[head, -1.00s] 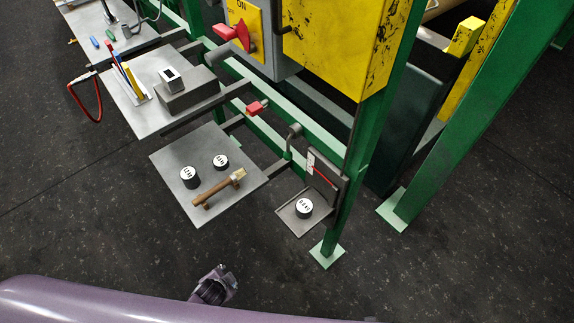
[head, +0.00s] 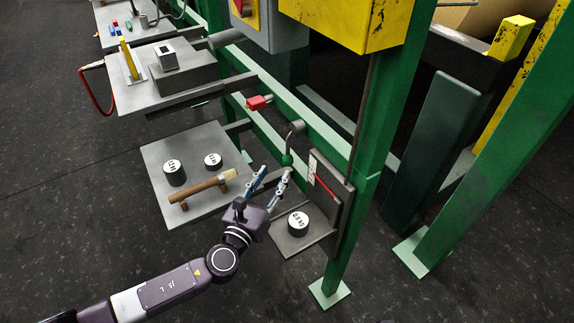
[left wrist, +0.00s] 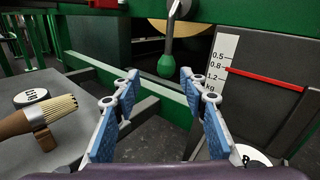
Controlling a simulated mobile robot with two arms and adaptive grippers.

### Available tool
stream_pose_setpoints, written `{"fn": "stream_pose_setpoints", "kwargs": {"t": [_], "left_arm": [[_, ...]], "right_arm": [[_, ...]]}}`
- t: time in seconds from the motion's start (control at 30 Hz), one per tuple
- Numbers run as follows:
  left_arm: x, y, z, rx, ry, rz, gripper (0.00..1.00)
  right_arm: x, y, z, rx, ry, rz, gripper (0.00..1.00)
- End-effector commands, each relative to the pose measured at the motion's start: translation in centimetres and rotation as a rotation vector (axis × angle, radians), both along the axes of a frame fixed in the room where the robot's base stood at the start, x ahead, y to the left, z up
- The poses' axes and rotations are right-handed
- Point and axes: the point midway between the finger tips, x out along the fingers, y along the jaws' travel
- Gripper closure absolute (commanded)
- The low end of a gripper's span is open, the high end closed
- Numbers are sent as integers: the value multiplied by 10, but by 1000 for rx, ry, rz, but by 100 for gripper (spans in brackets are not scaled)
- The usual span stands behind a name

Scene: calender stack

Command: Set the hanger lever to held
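The likely hanger lever is a grey crank arm with a green knob (head: 287,160), mounted on the green frame above the small scale tray. In the left wrist view its green knob (left wrist: 171,65) hangs down from the grey arm, just beyond and between my fingertips. My left gripper (head: 269,182) is open, its blue-padded fingers spread just below and in front of the knob. The open fingers of my left gripper (left wrist: 157,92) also show in the left wrist view, with nothing between them. No label for the lever's position is readable. My right gripper is out of view.
A dial plate with a red pointer (head: 326,187) stands right of the lever, above a tray with a weight (head: 298,223). A shelf (head: 215,133) at left holds two weights and a wooden-handled brush (head: 205,186). A red handle (head: 258,102) sits higher on the frame.

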Motion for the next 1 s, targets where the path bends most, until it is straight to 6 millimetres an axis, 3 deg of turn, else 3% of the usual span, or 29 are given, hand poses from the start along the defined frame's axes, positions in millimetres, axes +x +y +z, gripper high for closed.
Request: {"fn": "stream_pose_setpoints", "kwargs": {"t": [0.1, 0.23, 0.6, 1.0], "left_arm": [[3, -7, -1, 109, -51, -46, 60], [13, -13, 0, 124, -57, -54, 60], [65, -31, -1, 118, -55, -50, 60], [74, -34, -1, 116, -51, -50, 60]], "right_arm": [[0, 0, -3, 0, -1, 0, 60], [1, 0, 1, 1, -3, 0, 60], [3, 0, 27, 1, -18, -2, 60], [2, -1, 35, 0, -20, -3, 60]]}}
